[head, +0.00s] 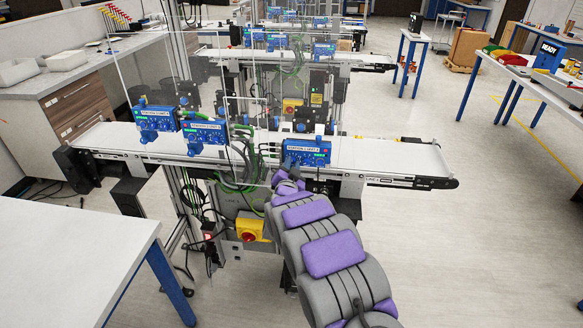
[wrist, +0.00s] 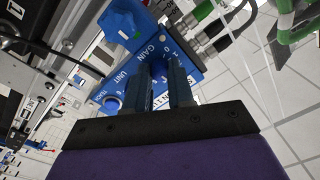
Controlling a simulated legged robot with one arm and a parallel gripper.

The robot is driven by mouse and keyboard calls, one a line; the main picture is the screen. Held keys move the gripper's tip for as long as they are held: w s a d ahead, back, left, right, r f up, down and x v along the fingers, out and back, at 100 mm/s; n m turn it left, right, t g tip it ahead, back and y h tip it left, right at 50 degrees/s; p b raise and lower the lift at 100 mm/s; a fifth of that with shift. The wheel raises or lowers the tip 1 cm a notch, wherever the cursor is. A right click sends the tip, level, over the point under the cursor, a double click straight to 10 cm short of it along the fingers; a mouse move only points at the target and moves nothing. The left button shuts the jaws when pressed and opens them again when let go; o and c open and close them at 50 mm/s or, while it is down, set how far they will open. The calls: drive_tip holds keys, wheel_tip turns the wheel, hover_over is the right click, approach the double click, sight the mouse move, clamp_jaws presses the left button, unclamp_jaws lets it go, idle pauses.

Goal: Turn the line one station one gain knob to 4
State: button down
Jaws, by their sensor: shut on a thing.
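A blue control unit (wrist: 145,55) fills the upper middle of the wrist view, with the words GAIN and UNIT in white. My gripper (wrist: 166,75) reaches onto its face. The two dark fingers are shut on the gain knob, which they mostly hide. Some white scale marks show just beyond the fingertips, but the knob's pointer cannot be read. In the head view the unit is the rightmost blue box (head: 307,152) on the near conveyor. My gripper (head: 290,168) is at its lower left front, small and partly hidden by my arm.
Two more blue units (head: 155,118) (head: 202,132) stand left along the near conveyor (head: 375,157). A clear panel (head: 150,70) rises behind. Green cables (head: 235,175) and a yellow box with a red switch (head: 250,228) are below. A white table (head: 60,270) stands at front left. Floor at right is open.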

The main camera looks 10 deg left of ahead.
drive_tip(key=shift+a, duration=0.1)
idle(0.5)
drive_tip(key=c, duration=1)
unclamp_jaws()
drive_tip(key=shift+s, duration=0.15)
drive_tip(key=s, duration=0.5)
drive_tip(key=s+p, duration=0.1)
drive_tip(key=s, duration=0.5)
drive_tip(key=s+p, duration=0.1)
drive_tip(key=s, duration=0.5)
drive_tip(key=shift+a+f, duration=0.15)
drive_tip(key=shift+f, duration=0.2)
drive_tip(key=shift+s, duration=0.1)
